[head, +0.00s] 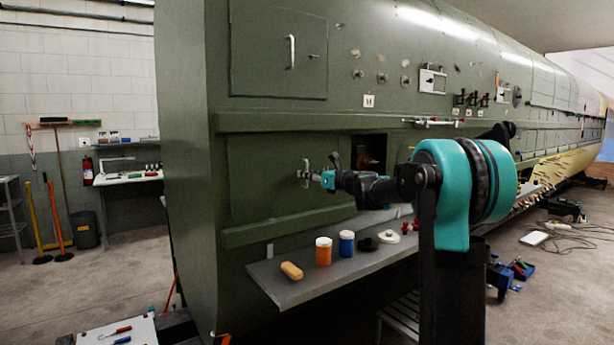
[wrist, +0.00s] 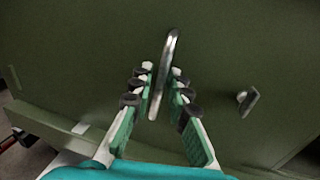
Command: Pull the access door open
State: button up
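The green access door (head: 265,180) is a flat panel low on the fuselage side, between two horizontal rails. It fills most of the wrist view (wrist: 75,55) and looks flush in the head view. Its upright metal handle (wrist: 170,50) stands between my gripper's fingers (wrist: 162,73). In the head view my gripper (head: 312,176) is at the door and partly covers the handle. The fingers look spread, one on each side of the handle, with a gap visible on the right. A small latch (wrist: 248,101) sits to the right of the handle.
An upper hatch (head: 265,50) has its own handle. A dark opening (head: 370,152) lies right of the door. Floor at left is partly free.

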grip_shut()
